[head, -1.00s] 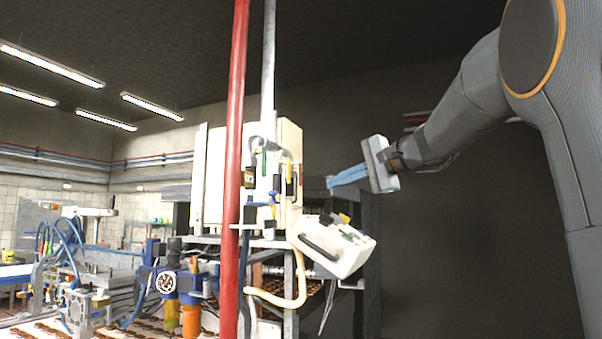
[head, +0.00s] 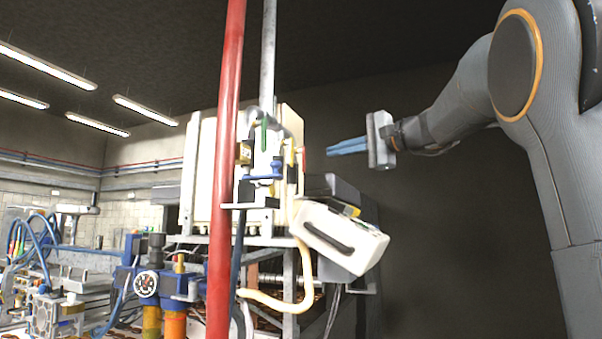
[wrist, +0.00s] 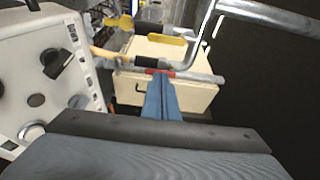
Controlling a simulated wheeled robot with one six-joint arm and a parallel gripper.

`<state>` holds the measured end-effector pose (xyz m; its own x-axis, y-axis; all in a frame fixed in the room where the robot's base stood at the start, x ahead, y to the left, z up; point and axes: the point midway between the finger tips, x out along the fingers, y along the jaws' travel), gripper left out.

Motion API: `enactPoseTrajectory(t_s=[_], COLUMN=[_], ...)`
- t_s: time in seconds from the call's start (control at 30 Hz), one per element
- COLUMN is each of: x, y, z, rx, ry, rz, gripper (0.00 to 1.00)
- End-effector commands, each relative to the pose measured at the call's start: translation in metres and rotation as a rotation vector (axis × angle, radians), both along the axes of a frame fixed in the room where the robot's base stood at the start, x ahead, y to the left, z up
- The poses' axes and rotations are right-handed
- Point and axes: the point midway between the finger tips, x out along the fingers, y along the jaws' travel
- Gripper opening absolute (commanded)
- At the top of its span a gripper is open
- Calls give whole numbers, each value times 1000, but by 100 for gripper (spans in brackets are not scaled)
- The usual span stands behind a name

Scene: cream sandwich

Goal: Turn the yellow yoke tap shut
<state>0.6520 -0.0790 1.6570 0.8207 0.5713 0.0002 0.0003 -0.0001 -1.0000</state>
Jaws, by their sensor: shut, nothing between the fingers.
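A yellow handle (wrist: 172,38) with dark ends shows in the upper middle of the wrist view, beyond my fingertips; it looks like the yoke tap, but I cannot tell how far it is turned. In the head view a small yellow part (head: 291,155) sits at the right side of the pale cabinet, partly hidden by fittings. My gripper (head: 330,151) is shut and empty, its blue fingers pointing left, apart from the cabinet's right side. In the wrist view the closed fingers (wrist: 160,80) point at the pipe area, below the yellow handle in the picture.
A red upright pipe (head: 227,170) stands left of the fittings. A tilted white control box (head: 340,238) hangs below my gripper; its knobbed panel (wrist: 45,80) fills the wrist view's left. A grey pipe (wrist: 205,78) crosses near my fingertips. The dark wall side at right is clear.

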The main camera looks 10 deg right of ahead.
Motion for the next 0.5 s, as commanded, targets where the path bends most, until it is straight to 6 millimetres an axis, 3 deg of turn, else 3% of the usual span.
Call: enactPoseTrajectory(t_s=[0.1,0.27,0.5], x=[3,10,42], y=[-1,2,24], z=[-11,-11,-9], rx=[0,1,0], ry=[0,1,1], rz=[-2,-3,-2], gripper=[0,0,0])
